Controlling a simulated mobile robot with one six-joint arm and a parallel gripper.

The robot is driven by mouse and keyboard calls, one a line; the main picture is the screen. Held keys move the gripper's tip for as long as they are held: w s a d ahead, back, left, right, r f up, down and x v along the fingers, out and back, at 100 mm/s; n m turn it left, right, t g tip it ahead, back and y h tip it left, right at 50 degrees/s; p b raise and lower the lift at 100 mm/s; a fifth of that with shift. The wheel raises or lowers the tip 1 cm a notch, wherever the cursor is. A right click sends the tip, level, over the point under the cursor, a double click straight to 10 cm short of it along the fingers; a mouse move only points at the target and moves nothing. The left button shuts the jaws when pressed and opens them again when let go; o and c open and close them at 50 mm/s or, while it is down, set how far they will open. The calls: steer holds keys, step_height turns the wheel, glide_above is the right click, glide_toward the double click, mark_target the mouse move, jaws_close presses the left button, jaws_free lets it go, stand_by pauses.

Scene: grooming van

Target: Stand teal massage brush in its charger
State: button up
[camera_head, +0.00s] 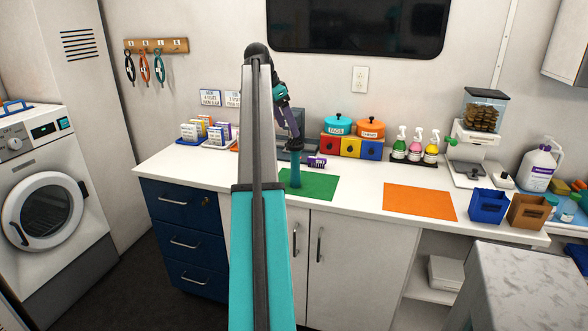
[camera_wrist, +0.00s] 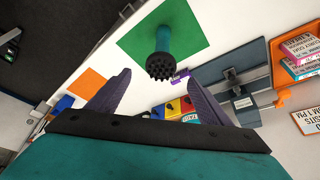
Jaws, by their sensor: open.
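The teal massage brush (camera_head: 295,174) stands upright on a green mat (camera_head: 319,184), its black bristled head up. In the wrist view the bristled head (camera_wrist: 167,67) faces the camera, with the teal handle (camera_wrist: 163,38) behind it. My gripper (camera_head: 294,134) is above the brush, its purple fingers open. I cannot tell which item is the charger; a dark slate stand (camera_wrist: 232,78) is beside the mat, partly hidden by my arm in the head view.
A small purple item (camera_head: 316,162) lies behind the mat. Coloured boxes (camera_head: 350,147) with lidded pots and spray bottles (camera_head: 414,146) line the back. An orange mat (camera_head: 420,201) lies bare to the right, with blue (camera_head: 488,207) and brown bins beyond.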

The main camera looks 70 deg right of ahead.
mark_target(299, 153)
steer(key=shift+p+x, duration=0.35)
steer(key=shift+x, duration=3.9)
steer(key=shift+p+x, duration=0.5)
steer(key=shift+x, duration=2.1)
steer(key=shift+w, duration=0.1)
steer(key=c, duration=1.5)
steer(key=shift+r, duration=0.1)
